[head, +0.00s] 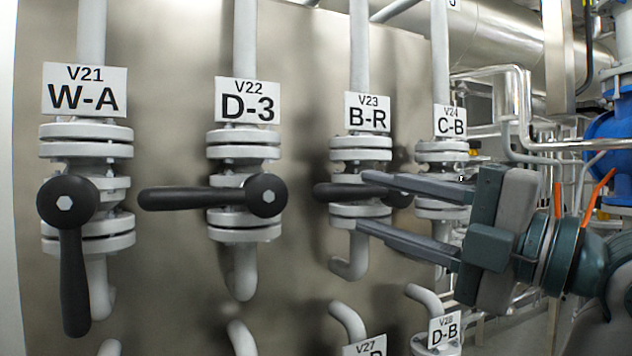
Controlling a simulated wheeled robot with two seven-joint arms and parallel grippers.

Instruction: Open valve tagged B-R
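The valve tagged V23 B-R (360,148) is a pale grey flanged valve right of the middle in the head view. Its tag (368,113) hangs above it. Its black lever handle (335,192) lies horizontal, pointing left from a hub partly hidden behind my upper finger. I cannot tell whether a finger touches the handle.
Valve V21 W-A (67,200) has its handle pointing down. Valve V22 D-3 (265,195) has a horizontal handle. Valve V24 C-B (443,150) stands close behind my gripper, its handle hidden. Lower pipes carry more tags, including V28 D-B (444,330). A metal panel is behind.

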